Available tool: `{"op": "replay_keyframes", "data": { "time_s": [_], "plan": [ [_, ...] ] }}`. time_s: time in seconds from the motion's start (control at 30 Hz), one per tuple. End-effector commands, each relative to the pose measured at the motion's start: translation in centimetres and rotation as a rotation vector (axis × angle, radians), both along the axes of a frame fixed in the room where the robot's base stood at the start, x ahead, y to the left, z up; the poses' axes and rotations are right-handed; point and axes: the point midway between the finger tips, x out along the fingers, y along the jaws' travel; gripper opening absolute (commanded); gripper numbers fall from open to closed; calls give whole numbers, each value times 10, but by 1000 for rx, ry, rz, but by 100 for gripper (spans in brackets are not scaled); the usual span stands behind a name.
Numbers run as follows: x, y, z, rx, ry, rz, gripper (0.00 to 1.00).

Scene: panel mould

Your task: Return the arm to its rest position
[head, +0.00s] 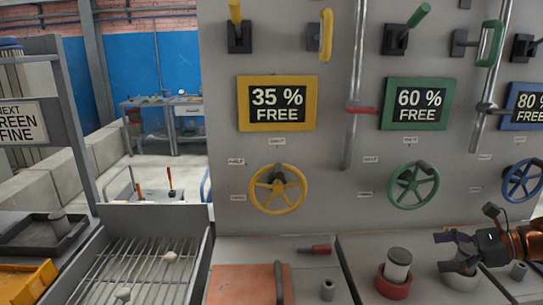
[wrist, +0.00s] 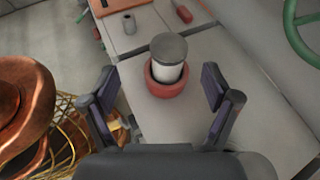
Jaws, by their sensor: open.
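My gripper (head: 447,252) is at the lower right of the head view, above the grey counter, with its orange and black arm reaching in from the right. In the wrist view my gripper (wrist: 166,110) has its two dark fingers spread wide and nothing between them. A white cylinder with a grey cap (head: 398,264) stands in a red ring-shaped holder (head: 393,286) to the left of the gripper. The same capped cylinder (wrist: 168,62) and red holder (wrist: 166,86) show beyond the fingertips in the wrist view, apart from them.
The grey panel (head: 330,200) stands behind the counter with yellow (head: 262,207), green (head: 412,207) and blue handwheels. A pale round piece (head: 460,281) sits below the gripper. A slatted rack (head: 140,270) is at left. Copper-coloured round shapes (wrist: 25,105) lie left in the wrist view.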

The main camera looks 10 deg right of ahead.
Motion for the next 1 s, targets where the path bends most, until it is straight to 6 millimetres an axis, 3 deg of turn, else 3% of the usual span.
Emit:
{"op": "replay_keyframes", "data": {
  "time_s": [0.2,0.37,0.5,0.73,1.0],
  "plan": [
    [9,106,24,-193,-115,312,87],
    [-7,180,29,-345,-205,558,87],
    [-33,233,24,-470,-278,767,87],
    [-90,290,3,-664,-382,1099,87],
    [-164,308,-32,-865,-475,1467,87]
  ]
}}
